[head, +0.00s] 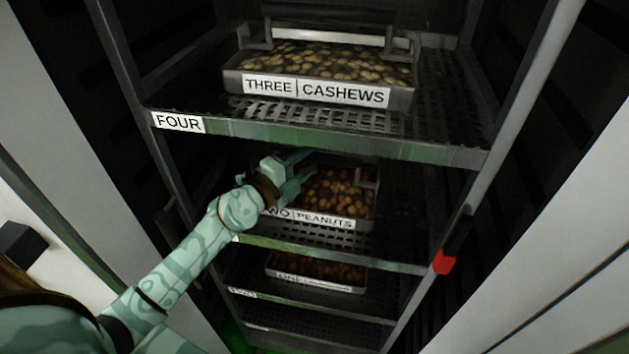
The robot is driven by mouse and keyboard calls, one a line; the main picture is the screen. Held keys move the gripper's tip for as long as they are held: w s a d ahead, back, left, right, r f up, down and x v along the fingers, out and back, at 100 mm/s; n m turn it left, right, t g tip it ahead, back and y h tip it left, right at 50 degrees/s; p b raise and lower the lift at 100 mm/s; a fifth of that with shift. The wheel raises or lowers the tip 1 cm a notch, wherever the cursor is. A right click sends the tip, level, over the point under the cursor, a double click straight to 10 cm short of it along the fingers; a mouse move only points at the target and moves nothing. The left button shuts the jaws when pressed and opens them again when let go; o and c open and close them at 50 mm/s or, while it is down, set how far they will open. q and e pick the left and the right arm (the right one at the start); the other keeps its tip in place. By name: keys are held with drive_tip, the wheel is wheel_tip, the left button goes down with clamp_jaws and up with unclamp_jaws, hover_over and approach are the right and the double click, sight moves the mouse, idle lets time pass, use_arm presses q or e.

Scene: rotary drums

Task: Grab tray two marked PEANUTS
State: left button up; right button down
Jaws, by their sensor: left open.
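The tray marked TWO PEANUTS (345,222) sits on a middle shelf of the rack, filled with brown nuts. A dark handle shows at its right end. My left gripper (302,172) is open at the tray's left end, its arm coming in from the lower left. The gripper and wrist cover the tray's left side and part of its label. Whether a finger touches the tray or its left handle, I cannot tell. My right gripper is not in view.
A tray marked THREE CASHEWS (318,90) stands on the shelf above, whose front edge carries a FOUR label (179,122). Another nut tray (316,283) sits on the shelf below. A red piece (444,262) is on the right upright.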

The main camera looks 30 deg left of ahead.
sight(310, 158)
use_arm(q)
drive_tip(key=x, duration=0.3)
drive_tip(key=shift+w+f, duration=0.1)
clamp_jaws()
idle(1.2)
drive_tip(key=shift+r, duration=0.2)
